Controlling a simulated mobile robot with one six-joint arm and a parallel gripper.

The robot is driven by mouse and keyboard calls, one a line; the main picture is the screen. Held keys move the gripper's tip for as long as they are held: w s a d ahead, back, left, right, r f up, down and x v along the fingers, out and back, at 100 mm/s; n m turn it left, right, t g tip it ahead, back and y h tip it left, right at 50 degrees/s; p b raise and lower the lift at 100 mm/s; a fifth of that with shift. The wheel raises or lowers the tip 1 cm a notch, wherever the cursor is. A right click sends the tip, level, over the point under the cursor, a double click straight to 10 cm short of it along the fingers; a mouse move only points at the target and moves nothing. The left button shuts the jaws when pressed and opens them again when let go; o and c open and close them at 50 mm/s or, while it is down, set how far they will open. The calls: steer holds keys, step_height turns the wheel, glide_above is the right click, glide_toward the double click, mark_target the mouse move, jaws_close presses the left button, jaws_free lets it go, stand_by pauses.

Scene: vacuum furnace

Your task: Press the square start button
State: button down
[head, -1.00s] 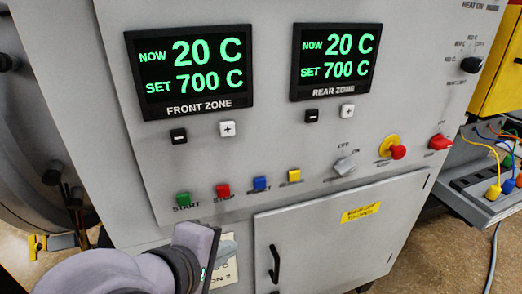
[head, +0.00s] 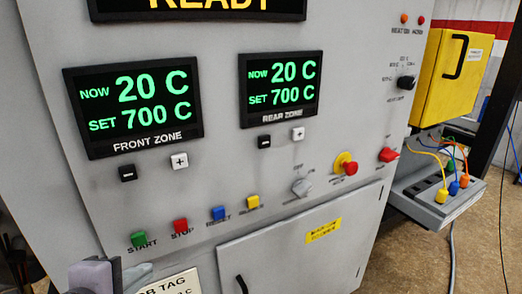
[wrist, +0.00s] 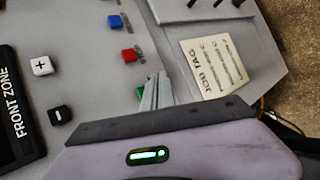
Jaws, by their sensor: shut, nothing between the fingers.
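The square green start button (head: 138,239) is at the left end of a row of coloured buttons on the grey furnace panel, above the label START. In the wrist view a sliver of the green button (wrist: 141,94) shows beside my fingers, which hide the rest. My gripper (wrist: 158,78) is shut and empty, its fingertips close to the panel by the green button. I cannot tell whether they touch it. In the head view only part of my gripper shows at the lower left, below the button.
Next to it are the red stop button (head: 180,226), blue reset button (head: 218,213) and yellow button (head: 252,201). Both displays read NOW 20 C, SET 700 C. A grey knob (head: 301,187) and red emergency button (head: 346,163) lie right. A job tag (head: 167,284) hangs below.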

mark_target(146, 244)
steer(key=shift+w+a+p, duration=0.15)
steer(key=shift+w+a, duration=0.5)
steer(key=shift+w, duration=0.3)
steer(key=shift+w+a+p, duration=0.15)
steer(key=shift+w+a, duration=0.45)
steer(key=shift+w, duration=0.3)
steer(key=shift+w, duration=0.1)
stand_by(0.6)
steer(key=shift+w+a, duration=0.2)
steer(key=shift+w, duration=0.05)
steer(key=shift+w+a, duration=0.3)
steer(key=shift+w, duration=0.05)
stand_by(0.7)
steer(key=shift+s+d, duration=0.5)
steer(key=shift+s, duration=0.2)
steer(key=s+d, duration=0.1)
steer(key=s, duration=0.1)
steer(key=s+d, duration=0.2)
steer(key=shift+b, duration=0.35)
